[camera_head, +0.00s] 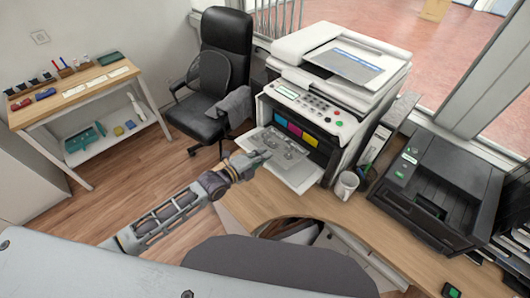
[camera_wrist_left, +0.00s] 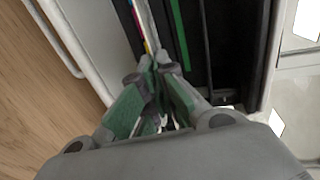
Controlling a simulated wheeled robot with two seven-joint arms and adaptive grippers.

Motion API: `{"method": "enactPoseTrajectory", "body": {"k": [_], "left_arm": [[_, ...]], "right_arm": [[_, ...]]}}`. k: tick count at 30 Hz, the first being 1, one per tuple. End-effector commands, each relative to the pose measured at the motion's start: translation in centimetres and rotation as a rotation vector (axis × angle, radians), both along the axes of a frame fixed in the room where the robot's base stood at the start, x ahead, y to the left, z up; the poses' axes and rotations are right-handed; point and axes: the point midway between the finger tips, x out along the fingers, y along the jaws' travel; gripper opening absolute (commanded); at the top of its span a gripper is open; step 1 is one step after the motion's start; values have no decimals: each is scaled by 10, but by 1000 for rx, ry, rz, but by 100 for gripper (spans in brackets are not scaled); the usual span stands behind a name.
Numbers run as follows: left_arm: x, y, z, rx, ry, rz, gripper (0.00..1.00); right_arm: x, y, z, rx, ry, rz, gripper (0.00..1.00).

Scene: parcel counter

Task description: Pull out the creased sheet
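The white printer (camera_head: 320,100) stands on the counter, with its front cover (camera_head: 300,176) folded down and a row of coloured cartridges (camera_head: 295,128) showing inside. My left gripper (camera_head: 262,156) is over the left part of the lowered cover. In the left wrist view, its fingertips (camera_wrist_left: 153,72) are close together before the dark printer opening (camera_wrist_left: 215,50), beside a thin strip with colours. I cannot tell whether anything lies between them. I cannot make out a creased sheet for certain; a grey patterned patch (camera_head: 287,147) lies on the cover. My right gripper is not in view.
A white mug (camera_head: 346,185) stands right of the cover, near a pen holder (camera_head: 368,173). A black label printer (camera_head: 440,185) is farther right. A black office chair (camera_head: 222,65) stands behind to the left, and a wooden side table (camera_head: 75,87) is at far left.

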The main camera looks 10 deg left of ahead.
Motion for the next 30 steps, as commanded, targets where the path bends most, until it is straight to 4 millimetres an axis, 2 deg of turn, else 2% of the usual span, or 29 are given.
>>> {"method": "enactPoseTrajectory", "body": {"k": [12, 30], "left_arm": [[-17, 12, 18, 0, 0, 0, 0], [-19, 12, 19, -3, 0, 5, 0]], "right_arm": [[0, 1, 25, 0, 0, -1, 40], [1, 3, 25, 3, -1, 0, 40]]}}
